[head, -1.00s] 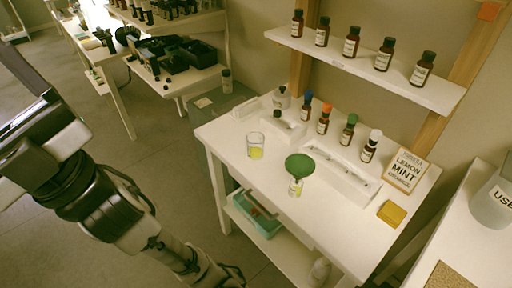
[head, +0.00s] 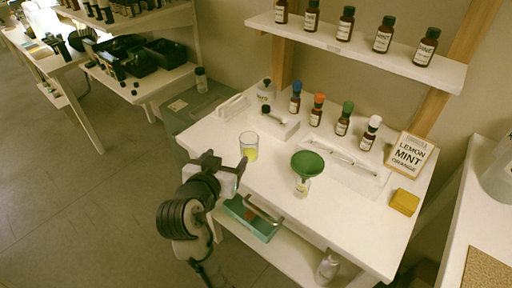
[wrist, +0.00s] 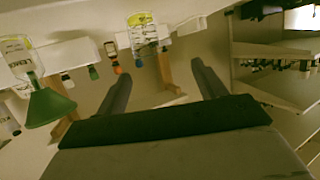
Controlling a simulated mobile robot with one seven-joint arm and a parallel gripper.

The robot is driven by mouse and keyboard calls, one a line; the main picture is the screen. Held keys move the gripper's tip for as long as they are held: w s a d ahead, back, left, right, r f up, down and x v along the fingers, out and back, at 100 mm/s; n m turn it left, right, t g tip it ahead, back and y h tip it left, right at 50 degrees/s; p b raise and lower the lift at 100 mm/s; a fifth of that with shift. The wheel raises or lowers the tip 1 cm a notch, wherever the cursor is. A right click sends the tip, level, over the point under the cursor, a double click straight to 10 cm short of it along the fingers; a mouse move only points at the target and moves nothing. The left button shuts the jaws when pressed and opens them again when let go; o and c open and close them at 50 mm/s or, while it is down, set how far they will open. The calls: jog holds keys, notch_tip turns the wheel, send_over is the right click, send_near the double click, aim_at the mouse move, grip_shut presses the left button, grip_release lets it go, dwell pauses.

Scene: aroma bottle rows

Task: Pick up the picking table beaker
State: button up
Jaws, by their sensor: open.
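The beaker (head: 249,146) is clear glass with yellow liquid in its lower part. It stands upright on the white table (head: 215,131), near its left front edge. In the wrist view, which looks upside down, the beaker (wrist: 142,34) is at the top, ahead of the gap between my fingers. My gripper (head: 225,162) is just left of and in front of the beaker in the head view, by the table edge, apart from it as far as I can tell. The fingers (wrist: 162,85) are spread with nothing between them.
A green funnel (head: 307,165) on a small bottle stands right of the beaker. Behind are a white block (head: 281,127), several capped brown bottles and a long white tray (head: 345,172). A sign (head: 410,154) and yellow sponge (head: 405,202) lie right. A shelf (head: 360,50) hangs above.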

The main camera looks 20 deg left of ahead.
aim_at(247, 152)
jog(key=shift+m+g+h, duration=0.4)
jog(key=shift+m+h, duration=0.1)
jog(key=shift+h, duration=0.1)
jog(key=w+f+b, duration=0.1)
jog(key=w, duration=0.1)
jog(key=w+d+f+b, duration=0.1)
jog(key=w+f, duration=0.1)
jog(key=w+d+f+b, duration=0.1)
jog(key=w+f, duration=0.1)
jog(key=w, duration=0.1)
jog(key=shift+b, duration=0.35)
jog(key=shift+r+p+x, duration=0.1)
jog(key=shift+p+x, duration=0.1)
jog(key=shift+x, duration=1.3)
jog(key=shift+r+p+x, duration=0.15)
jog(key=shift+p+x, duration=0.05)
jog(key=shift+x, duration=1.35)
jog(key=shift+a, duration=0.15)
jog(key=shift+c, duration=0.3)
jog(key=c, duration=1)
